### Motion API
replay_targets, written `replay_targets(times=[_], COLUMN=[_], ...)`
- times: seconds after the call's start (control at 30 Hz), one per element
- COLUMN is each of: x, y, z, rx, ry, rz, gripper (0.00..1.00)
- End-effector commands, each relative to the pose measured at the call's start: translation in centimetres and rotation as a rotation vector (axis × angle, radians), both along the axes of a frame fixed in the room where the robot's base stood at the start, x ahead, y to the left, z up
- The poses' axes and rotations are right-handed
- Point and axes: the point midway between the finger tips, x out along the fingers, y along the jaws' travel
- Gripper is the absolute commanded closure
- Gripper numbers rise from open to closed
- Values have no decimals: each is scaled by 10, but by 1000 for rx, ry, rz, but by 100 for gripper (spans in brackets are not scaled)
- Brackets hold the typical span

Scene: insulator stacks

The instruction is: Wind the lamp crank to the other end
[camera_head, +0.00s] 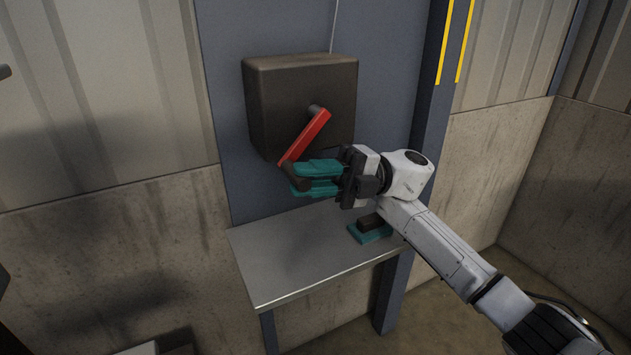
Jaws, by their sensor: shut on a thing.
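The lamp crank is a red arm (305,137) on the front of a dark brown box (285,85) fixed to a blue-grey panel. The crank arm slopes from its hub at the upper right down to its lower left end. A dark handle (295,174) sits at that lower end. My gripper (297,179) comes in from the right with teal fingers. It is shut on the dark handle, and the fingers hide part of it.
A grey metal shelf (278,262) juts out below the box. A teal and dark object (370,229) lies on it, partly behind my arm. A blue post (432,100) with yellow stripes stands to the right. The left of the shelf is clear.

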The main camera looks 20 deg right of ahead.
Motion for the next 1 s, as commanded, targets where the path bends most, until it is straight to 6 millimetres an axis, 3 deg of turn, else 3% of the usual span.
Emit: replay_targets(times=[0.03, 0.1, 1.0], x=[-2, -2, -2], y=[12, 13, 17], z=[-8, -7, -3], rx=[-17, -17, -18], ry=[5, 5, 4], rz=[17, 17, 18], gripper=[100, 100, 100])
